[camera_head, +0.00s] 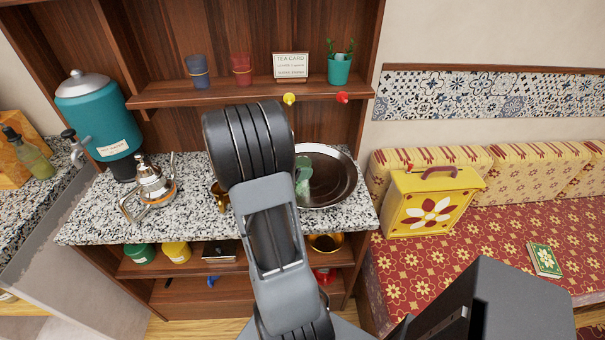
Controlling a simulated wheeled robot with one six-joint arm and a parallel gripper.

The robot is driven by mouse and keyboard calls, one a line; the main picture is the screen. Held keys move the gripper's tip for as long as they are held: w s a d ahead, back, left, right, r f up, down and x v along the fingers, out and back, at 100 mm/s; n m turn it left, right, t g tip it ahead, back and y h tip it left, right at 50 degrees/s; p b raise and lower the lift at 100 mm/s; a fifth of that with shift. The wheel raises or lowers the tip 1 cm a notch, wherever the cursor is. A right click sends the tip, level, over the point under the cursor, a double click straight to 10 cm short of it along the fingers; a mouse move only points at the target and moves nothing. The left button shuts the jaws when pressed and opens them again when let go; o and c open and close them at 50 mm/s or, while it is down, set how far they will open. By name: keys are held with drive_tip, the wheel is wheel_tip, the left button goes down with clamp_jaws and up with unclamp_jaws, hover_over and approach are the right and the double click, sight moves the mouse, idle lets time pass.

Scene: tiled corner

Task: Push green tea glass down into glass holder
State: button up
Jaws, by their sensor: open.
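A translucent green glass (303,178) is at the left part of the round dark tray (342,192) on the speckled counter; my arm covers part of the view beside it. A small brass-coloured piece (219,196) stands on the counter just left of my arm and is partly hidden; I cannot tell whether it is the glass holder. My arm crosses the middle of the picture, and my gripper does not show. I cannot tell whether the green glass sits in any holder.
A metal burner-like pot (150,183) and a teal dispenser (98,112) stand on the counter's left. The shelf above holds a blue glass (198,71), a red glass (241,69), a card (291,66) and a plant pot (340,68). A yellow case (430,203) stands on the right bench.

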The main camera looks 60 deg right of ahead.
drive_tip(key=shift+x, duration=1.1)
drive_tip(key=shift+c, duration=0.3)
drive_tip(key=c, duration=1)
drive_tip(key=shift+w, duration=0.1)
